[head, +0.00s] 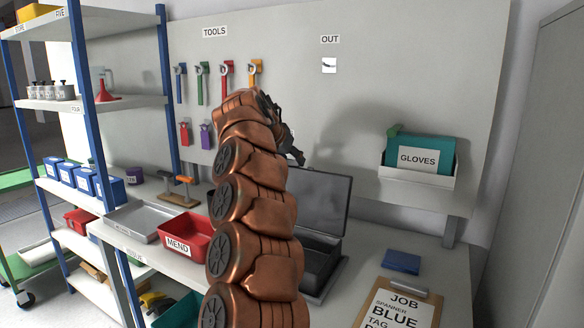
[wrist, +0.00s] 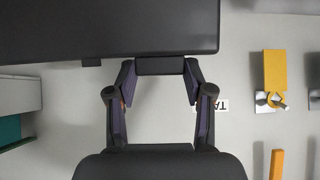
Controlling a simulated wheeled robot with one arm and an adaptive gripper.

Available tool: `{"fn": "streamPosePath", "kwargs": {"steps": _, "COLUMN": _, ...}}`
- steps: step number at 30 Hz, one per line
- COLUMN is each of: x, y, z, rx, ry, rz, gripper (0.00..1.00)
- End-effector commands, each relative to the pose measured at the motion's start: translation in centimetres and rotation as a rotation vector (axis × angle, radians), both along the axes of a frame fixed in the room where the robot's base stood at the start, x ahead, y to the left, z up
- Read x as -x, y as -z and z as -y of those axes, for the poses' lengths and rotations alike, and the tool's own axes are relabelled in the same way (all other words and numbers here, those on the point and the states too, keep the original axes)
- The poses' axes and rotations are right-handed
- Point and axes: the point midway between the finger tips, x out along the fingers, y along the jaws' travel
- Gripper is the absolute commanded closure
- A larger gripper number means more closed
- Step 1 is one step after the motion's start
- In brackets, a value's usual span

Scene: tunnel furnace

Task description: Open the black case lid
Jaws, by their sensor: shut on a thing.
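The black case stands on the bench, right of my arm in the head view. Its lid (head: 322,200) is raised and stands about upright at the back of the case's lower part (head: 325,262). My arm hides the left side of the case. My gripper (head: 292,152) is at the lid's top edge in the head view. In the wrist view the dark lid (wrist: 100,28) fills the upper left. My gripper (wrist: 160,70) has its fingertips on either side of a small black tab (wrist: 160,64) on the lid's edge and is shut on it.
A red MEND bin (head: 186,238) and a grey tray (head: 140,220) stand left of my arm. A gloves holder (head: 418,182) is on the wall at right. A blue block (head: 401,262) and a clipboard (head: 398,305) lie right of the case. Tools hang on the board behind.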

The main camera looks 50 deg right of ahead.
Motion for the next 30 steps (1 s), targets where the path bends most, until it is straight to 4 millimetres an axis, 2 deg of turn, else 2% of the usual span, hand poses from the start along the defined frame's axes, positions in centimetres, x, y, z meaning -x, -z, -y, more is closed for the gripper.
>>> {"fn": "streamPosePath", "kwargs": {"steps": 1, "x": 0.1, "y": 0.5, "z": -0.1, "rx": 0.011, "ry": 0.001, "rz": 0.001, "gripper": 1.00}}
{"fn": "streamPosePath", "kwargs": {"steps": 5, "x": 0.2, "y": 0.5, "z": -0.5, "rx": 0.032, "ry": 0.001, "rz": 0.003, "gripper": 1.00}}
{"fn": "streamPosePath", "kwargs": {"steps": 30, "x": 0.4, "y": -0.5, "z": -3.0, "rx": 0.151, "ry": 0.001, "rz": 0.019, "gripper": 1.00}}
